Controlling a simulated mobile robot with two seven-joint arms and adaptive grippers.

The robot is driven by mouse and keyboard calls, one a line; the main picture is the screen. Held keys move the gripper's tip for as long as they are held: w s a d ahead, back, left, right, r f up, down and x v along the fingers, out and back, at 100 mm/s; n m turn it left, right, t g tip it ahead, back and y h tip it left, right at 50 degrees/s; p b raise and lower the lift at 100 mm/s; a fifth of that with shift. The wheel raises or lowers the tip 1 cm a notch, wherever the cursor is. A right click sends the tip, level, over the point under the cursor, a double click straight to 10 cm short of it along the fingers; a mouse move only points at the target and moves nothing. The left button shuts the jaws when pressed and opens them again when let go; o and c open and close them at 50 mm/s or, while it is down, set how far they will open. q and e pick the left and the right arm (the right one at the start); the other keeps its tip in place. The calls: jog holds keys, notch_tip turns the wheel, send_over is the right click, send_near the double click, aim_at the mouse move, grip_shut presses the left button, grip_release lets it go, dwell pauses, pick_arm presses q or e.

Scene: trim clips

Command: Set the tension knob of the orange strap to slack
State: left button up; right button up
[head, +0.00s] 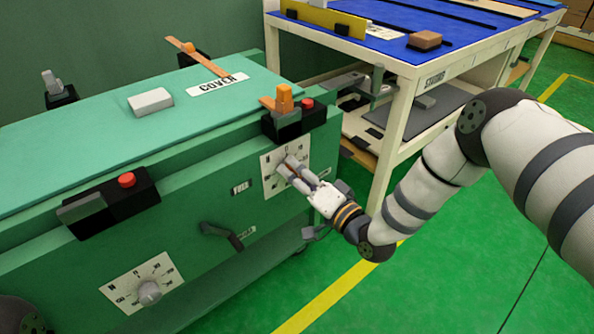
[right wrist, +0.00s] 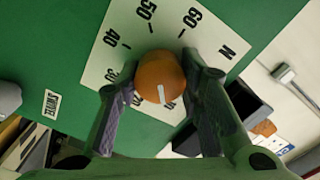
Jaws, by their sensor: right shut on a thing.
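The orange knob (right wrist: 160,72) sits on a white dial plate (right wrist: 118,58) with numbers and an N on it. Its white pointer line faces the lower edge of the right wrist view, toward a mark partly hidden by the knob and fingers. My right gripper (head: 291,169) is shut on the knob, one finger on each side. The plate also shows in the head view (head: 270,184), on the machine's front. The orange strap (head: 197,56) stands tilted at the cover's back; an orange buckle piece (head: 284,98) is above the dial. My left gripper is out of view.
A second dial with a grey knob (head: 149,291) is at lower left. A dark lever handle (head: 222,234) sticks out between the dials. Black clip blocks with red buttons (head: 127,180) line the front edge. A white workbench (head: 400,110) stands behind right.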

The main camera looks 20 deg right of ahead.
jog(key=n+p, duration=0.1)
jog(key=n, duration=0.3)
jog(key=shift+r+n, duration=0.15)
jog(key=shift+n, duration=0.15)
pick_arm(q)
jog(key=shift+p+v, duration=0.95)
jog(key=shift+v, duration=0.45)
pick_arm(e)
jog(key=shift+n, duration=2.5)
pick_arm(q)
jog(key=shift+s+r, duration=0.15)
pick_arm(e)
jog(key=o, duration=1.2)
jog(key=shift+c, duration=0.2)
jog(key=v, duration=1.2)
